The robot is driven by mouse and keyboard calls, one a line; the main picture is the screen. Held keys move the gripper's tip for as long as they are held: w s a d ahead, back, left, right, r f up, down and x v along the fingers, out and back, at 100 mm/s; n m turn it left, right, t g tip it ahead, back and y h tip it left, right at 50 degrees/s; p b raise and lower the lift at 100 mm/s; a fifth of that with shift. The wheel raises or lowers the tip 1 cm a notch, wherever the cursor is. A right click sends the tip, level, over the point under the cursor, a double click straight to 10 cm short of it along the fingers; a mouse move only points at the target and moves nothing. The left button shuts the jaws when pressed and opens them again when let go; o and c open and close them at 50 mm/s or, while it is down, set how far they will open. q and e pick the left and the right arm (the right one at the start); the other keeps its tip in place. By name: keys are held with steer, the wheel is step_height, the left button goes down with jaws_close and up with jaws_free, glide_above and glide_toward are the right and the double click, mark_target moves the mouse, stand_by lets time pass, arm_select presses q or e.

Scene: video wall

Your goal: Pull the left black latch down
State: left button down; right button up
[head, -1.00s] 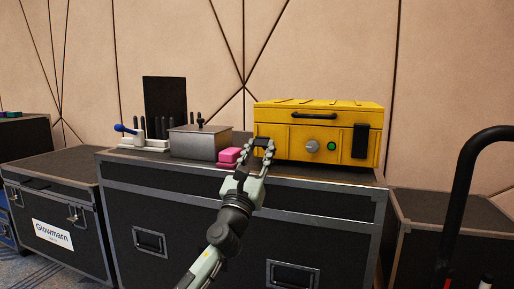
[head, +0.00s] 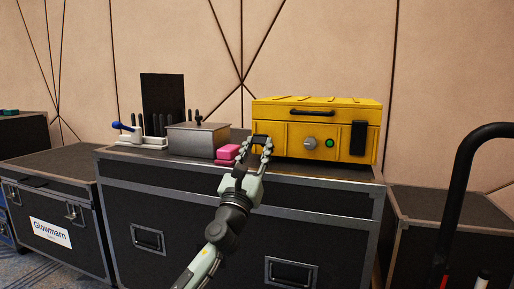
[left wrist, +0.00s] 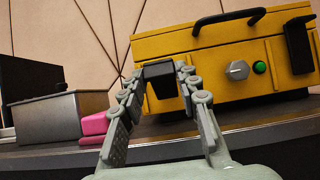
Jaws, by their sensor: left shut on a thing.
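The yellow case (head: 345,118) stands on a black road case and fills the right of the left wrist view (left wrist: 215,52). Its left black latch (left wrist: 161,82) is at the case's front left corner, between the fingertips of my left gripper (head: 261,148). In the left wrist view the gripper's two fingers (left wrist: 160,80) are shut on the latch from both sides. The fingers partly hide the latch in the head view. The right black latch (head: 358,138) lies upright against the front face.
A silver knob (head: 310,143) and a green button (head: 330,143) are on the case's front. Left of the gripper are pink blocks (head: 228,153) and a grey metal box (head: 197,140). The black road case (head: 200,215) carries them. A black curved handle (head: 465,170) rises at the right.

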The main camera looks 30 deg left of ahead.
arm_select(q)
steer(key=shift+w+d+f+h, duration=0.1)
steer(key=shift+w+f+h, duration=0.2)
steer(key=shift+f, duration=0.45)
steer(key=c, duration=1.5)
jaws_free()
steer(key=shift+o, duration=1.1)
steer(key=shift+w+f, duration=0.15)
steer(key=shift+o, duration=0.9)
steer(key=shift+r, duration=0.3)
steer(key=v, duration=1.2)
